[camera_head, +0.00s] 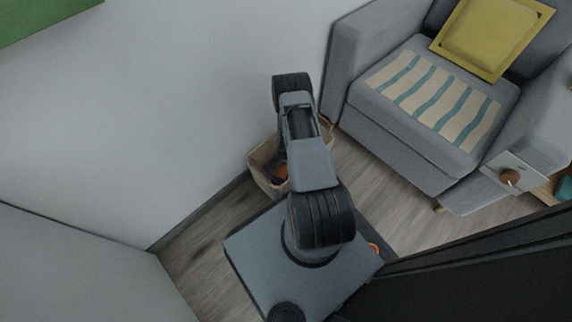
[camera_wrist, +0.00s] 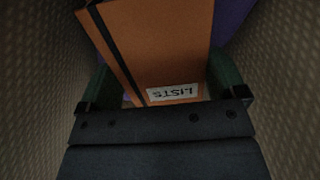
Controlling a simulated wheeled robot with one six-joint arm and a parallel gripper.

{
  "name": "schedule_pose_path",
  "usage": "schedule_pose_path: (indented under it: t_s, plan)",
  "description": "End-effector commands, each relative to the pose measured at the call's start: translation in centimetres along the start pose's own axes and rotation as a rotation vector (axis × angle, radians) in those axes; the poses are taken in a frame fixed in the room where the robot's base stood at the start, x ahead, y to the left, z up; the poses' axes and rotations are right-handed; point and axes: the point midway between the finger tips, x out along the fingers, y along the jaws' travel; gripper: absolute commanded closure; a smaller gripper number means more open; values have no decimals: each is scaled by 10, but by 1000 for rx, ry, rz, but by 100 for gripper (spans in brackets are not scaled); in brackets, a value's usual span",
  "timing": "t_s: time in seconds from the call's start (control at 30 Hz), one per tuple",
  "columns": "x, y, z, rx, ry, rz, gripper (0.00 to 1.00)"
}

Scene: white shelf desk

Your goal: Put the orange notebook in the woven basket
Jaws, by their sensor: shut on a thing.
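The orange notebook (camera_wrist: 170,45), with a dark elastic band and a white label reading "LISTS", fills the middle of the wrist view. My gripper (camera_wrist: 160,90) is shut on it, with a green finger on each side. Woven basket walls (camera_wrist: 275,90) rise on both sides of the gripper, so the notebook and fingers are inside the basket. In the head view the woven basket (camera_head: 262,165) stands on the floor by the wall, partly hidden by my arm. A small orange patch of the notebook (camera_head: 281,172) shows inside it. The gripper is hidden there.
Something purple (camera_wrist: 232,20) lies behind the notebook in the basket. A grey armchair (camera_head: 400,140) with a striped throw and a yellow cushion (camera_head: 490,35) stands right of the basket. A white wall (camera_head: 170,90) is close on the left. Some wooden floor (camera_head: 200,225) is clear.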

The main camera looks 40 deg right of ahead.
Motion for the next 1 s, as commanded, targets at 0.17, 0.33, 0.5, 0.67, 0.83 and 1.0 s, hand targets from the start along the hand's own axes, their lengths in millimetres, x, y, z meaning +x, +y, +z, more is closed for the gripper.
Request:
schedule_pose_path:
  t_s: [0.17, 0.33, 0.5, 0.67, 0.83, 1.0]
  plan:
    - [2, 0, 0, -1, 0, 0, 38]
    - [8, 0, 0, -1, -1, 0, 38]
    - [12, 0, 0, -1, -1, 0, 38]
    - [12, 0, 0, -1, -1, 1, 7]
    - [12, 0, 0, -1, -1, 1, 0]
    - [9, 0, 0, -1, -1, 0, 0]
